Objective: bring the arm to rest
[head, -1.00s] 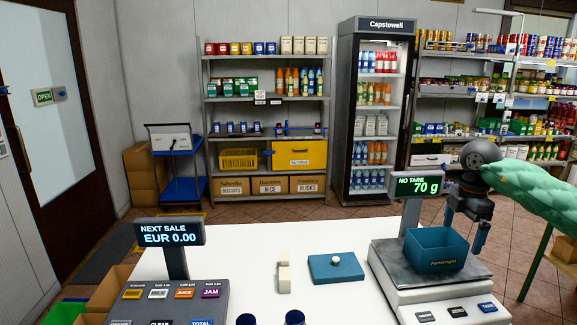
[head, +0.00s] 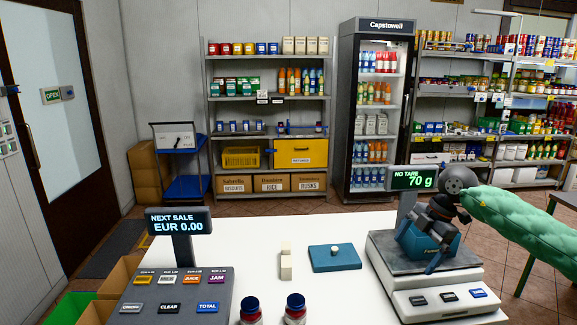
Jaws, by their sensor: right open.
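My right arm in its green sleeve (head: 520,228) reaches in from the right. My left gripper is out of view.
The till (head: 175,295) is at left. Shelves and a fridge (head: 375,110) stand behind.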

